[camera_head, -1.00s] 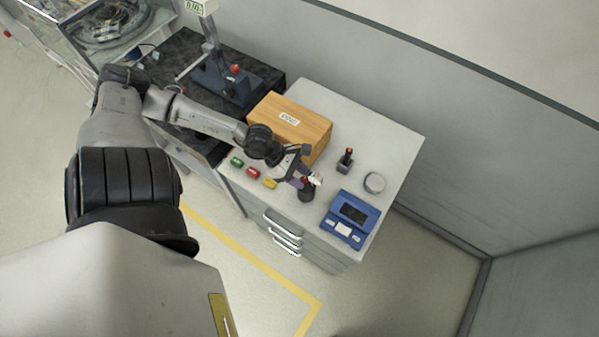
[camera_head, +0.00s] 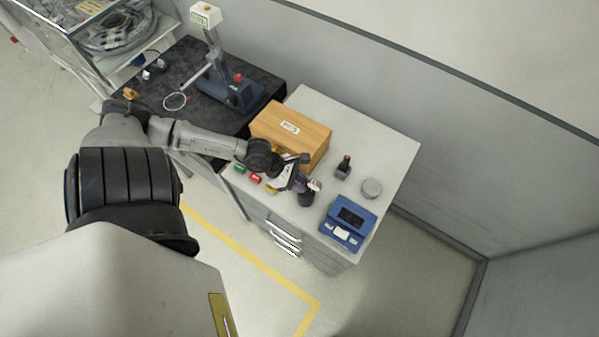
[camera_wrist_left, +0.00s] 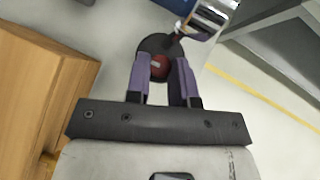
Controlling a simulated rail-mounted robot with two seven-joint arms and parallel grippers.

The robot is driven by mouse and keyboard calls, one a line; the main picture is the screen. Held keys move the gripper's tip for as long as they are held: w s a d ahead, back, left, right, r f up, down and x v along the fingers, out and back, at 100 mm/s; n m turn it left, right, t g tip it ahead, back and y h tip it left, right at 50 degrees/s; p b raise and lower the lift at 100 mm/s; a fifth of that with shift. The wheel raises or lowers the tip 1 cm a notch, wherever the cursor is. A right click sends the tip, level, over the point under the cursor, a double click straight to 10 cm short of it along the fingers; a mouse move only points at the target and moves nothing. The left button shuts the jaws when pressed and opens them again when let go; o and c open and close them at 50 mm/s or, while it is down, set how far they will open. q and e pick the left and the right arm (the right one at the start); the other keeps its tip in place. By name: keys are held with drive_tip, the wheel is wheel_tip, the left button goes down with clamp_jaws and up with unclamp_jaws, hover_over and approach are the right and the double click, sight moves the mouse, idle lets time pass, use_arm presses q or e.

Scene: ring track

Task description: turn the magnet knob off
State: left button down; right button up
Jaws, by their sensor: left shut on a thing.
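The magnet knob (camera_wrist_left: 160,69) is red with a pale mark, set in a dark round body (camera_wrist_left: 157,44). The same dark body (camera_head: 306,199) stands near the front edge of the grey cabinet top in the head view. My left gripper (camera_wrist_left: 162,65) is shut on the red knob, with one purple finger on each side of it. In the head view my left gripper (camera_head: 304,185) is at the top of the dark body and hides the knob. A shiny metal piece (camera_wrist_left: 208,18) is beside the dark body. My right gripper is in neither view.
A wooden box (camera_head: 290,130) stands just behind my left wrist. A blue device (camera_head: 347,219), a grey disc (camera_head: 371,188) and a small dark stamp-like item (camera_head: 343,167) are to the right. Green (camera_head: 239,168) and red (camera_head: 254,178) blocks lie left. A dark table (camera_head: 190,62) adjoins the cabinet.

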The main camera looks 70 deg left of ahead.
use_arm(q)
drive_tip(key=c, duration=1)
unclamp_jaws()
drive_tip(key=shift+p+v, duration=2.5)
drive_tip(key=shift+v, duration=4.35)
drive_tip(key=shift+s, duration=0.1)
